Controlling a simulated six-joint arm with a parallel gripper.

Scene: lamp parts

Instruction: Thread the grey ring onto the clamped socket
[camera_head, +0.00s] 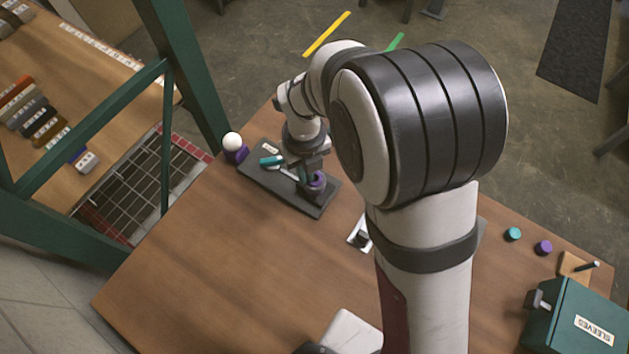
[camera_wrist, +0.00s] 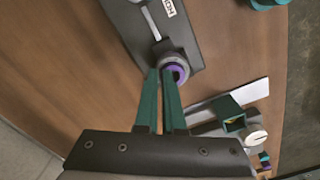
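The clamped socket shows as a purple round part (camera_head: 317,180) near one end of a dark base plate (camera_head: 284,193); in the wrist view its purple inside (camera_wrist: 177,73) shows within a pale grey round rim (camera_wrist: 170,58). I cannot tell whether this rim is the grey ring or part of the socket or clamp. My gripper (camera_wrist: 160,70) has its green fingers close together, with a narrow gap, their tips at the rim's near left side. Whether they pinch its wall is hidden. In the head view my arm partly covers this spot.
A teal part (camera_head: 271,161) lies on the plate, and a white ball on a purple base (camera_head: 232,143) stands at its left end. A teal disc (camera_head: 513,234), a purple disc (camera_head: 543,247) and a green SLEEVES box (camera_head: 570,318) are at right. The table's left front is clear.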

